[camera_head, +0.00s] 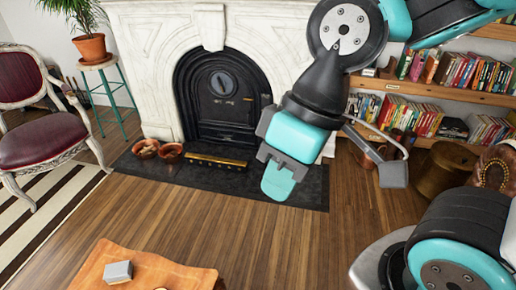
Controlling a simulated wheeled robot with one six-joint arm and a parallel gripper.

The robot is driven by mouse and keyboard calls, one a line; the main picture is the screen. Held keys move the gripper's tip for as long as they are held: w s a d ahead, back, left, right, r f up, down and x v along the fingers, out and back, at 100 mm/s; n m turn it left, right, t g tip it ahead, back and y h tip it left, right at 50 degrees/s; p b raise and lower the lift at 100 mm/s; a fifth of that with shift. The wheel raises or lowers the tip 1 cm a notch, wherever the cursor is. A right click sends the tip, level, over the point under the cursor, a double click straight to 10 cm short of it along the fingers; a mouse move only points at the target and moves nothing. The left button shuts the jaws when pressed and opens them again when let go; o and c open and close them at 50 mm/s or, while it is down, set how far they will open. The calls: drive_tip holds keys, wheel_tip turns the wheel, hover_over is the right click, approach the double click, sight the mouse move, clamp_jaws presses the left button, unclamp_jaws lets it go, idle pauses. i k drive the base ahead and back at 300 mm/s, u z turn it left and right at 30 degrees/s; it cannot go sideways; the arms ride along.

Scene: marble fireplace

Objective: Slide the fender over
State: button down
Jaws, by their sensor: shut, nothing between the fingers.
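The fender (216,162) looks like a low, long black and brass-coloured bar. It lies on the dark hearth slab (268,188) in front of the fireplace's black arched insert (221,98). My gripper (277,188) is shut and empty, with its teal fingers pointing down. In the picture it is to the right of the fender's right end, over the right part of the hearth. The gap between them shows no contact; how high the fingertips are above the slab I cannot tell.
Two brown bowls (146,148) (170,152) stand on the hearth just left of the fender. The white marble surround (150,70) rises behind. A wooden table (170,274) with a grey block (118,271) is in front. Bare wood floor (215,215) lies between.

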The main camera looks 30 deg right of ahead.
sight(214, 162)
drive_tip(key=z, duration=0.6)
drive_tip(key=i, duration=1)
drive_tip(key=z, duration=0.4)
drive_tip(key=i, duration=1.25)
drive_tip(key=u, duration=0.85)
drive_tip(key=i, duration=0.95)
drive_tip(key=u, duration=0.95)
drive_tip(key=i, duration=0.2)
drive_tip(key=u, duration=0.25)
